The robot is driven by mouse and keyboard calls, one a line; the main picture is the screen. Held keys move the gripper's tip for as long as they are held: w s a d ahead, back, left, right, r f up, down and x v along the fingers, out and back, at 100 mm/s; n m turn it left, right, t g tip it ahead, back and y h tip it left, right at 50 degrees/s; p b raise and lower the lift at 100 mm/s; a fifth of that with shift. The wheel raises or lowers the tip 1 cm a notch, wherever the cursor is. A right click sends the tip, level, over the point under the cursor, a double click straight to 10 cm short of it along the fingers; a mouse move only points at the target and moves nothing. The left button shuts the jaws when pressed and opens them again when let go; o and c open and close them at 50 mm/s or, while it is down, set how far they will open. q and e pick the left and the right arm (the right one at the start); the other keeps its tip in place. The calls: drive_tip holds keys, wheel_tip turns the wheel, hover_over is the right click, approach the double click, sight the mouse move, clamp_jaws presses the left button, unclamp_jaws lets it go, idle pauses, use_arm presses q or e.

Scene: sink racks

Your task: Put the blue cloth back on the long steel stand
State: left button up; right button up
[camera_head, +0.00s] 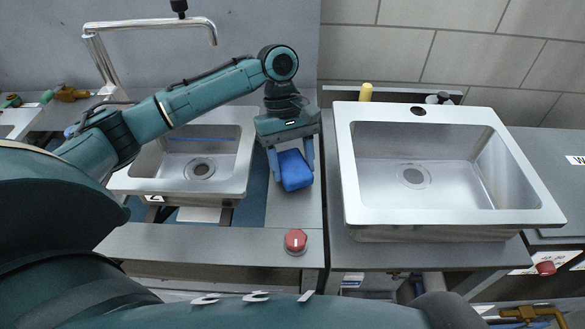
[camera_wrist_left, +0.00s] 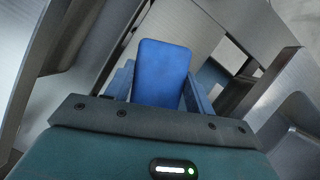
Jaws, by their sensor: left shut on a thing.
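The blue cloth (camera_head: 295,171), a small blue block-like piece, is between the fingers of my left gripper (camera_head: 291,165) in the head view. The gripper points down and is shut on it, over the narrow steel surface (camera_head: 296,213) between the two sinks. In the left wrist view the cloth (camera_wrist_left: 162,75) sticks out past the blue fingers. I cannot tell whether its lower end touches the steel below. I cannot tell for sure which steel piece is the long stand. My right gripper is not in view.
A small sink (camera_head: 240,185) lies left of the gripper and a larger sink (camera_head: 345,140) lies right. A red knob (camera_head: 295,241) sits on the front edge. A yellow-topped item (camera_head: 366,92) stands behind the larger sink. A tall tap (camera_head: 150,24) rises at back left.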

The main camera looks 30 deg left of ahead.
use_arm(q)
drive_tip(key=shift+f, duration=0.95)
drive_tip(key=o, duration=0.9)
drive_tip(key=shift+f, duration=0.1)
drive_tip(key=v, duration=1.2)
